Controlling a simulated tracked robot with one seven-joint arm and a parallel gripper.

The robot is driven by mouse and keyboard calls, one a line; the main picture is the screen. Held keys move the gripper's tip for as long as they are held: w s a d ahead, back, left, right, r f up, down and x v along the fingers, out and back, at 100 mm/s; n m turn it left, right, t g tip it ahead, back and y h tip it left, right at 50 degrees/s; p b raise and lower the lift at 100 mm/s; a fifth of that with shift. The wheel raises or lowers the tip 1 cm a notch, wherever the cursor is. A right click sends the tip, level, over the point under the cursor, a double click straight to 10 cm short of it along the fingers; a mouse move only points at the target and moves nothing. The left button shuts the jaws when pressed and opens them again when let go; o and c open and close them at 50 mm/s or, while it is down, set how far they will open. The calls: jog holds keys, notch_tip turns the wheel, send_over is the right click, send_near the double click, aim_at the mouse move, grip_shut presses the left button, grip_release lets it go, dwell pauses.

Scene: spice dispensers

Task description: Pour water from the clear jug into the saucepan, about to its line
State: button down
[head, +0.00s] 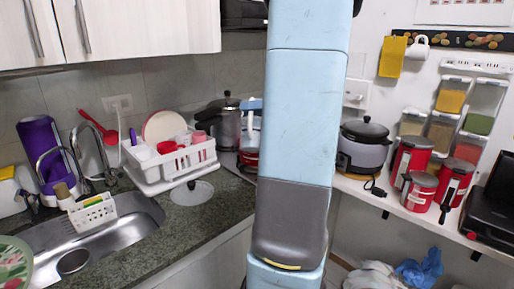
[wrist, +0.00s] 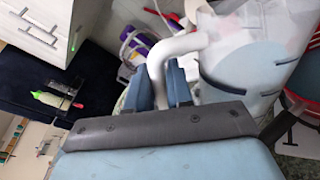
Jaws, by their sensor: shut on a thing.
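In the wrist view my gripper (wrist: 161,85) has its two blue fingers closed around the pale handle (wrist: 162,62) of the clear jug. The see-through jug body (wrist: 240,80) spreads to the right of the fingers and looks tilted in this turned view. A bluish round patch shows in it; I cannot tell whether this is water. A red, dark-rimmed pan (wrist: 298,108), apparently the saucepan, is at the right edge, partly cut off. In the head view the red pan (head: 248,158) and pale jug (head: 250,122) show just left of my arm, mostly hidden. The saucepan's line is not visible.
A white dish rack (head: 170,165) and a steel sink (head: 120,235) are on the left counter. A tall metal pot (head: 224,125) stands beside the pan. A grey cooker (head: 363,150) and red canisters (head: 412,160) stand on the right shelf.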

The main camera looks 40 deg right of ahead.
aim_at(249, 122)
jog(key=shift+s+a+f+n+t+b, duration=0.25)
jog(key=shift+s+a+n+b, duration=0.25)
jog(key=shift+s+a+n, duration=0.25)
jog(key=shift+s+a+f+n+b, duration=0.4)
jog(key=shift+s+a+n+b, duration=0.1)
jog(key=shift+n, duration=0.35)
jog(key=shift+s+a+r+n+t+b, duration=0.2)
jog(key=shift+s+a+r+n+b, duration=0.1)
jog(key=shift+a+r+n+b, duration=0.25)
jog(key=shift+s+a+r+n+t+b, duration=0.15)
jog(key=shift+s+r+n+b, duration=0.2)
jog(key=shift+n, duration=0.45)
jog(key=shift+s+a+r+n+t+b, duration=0.2)
jog(key=shift+s+a+r+n+b, duration=0.1)
jog(key=shift+r+n, duration=0.3)
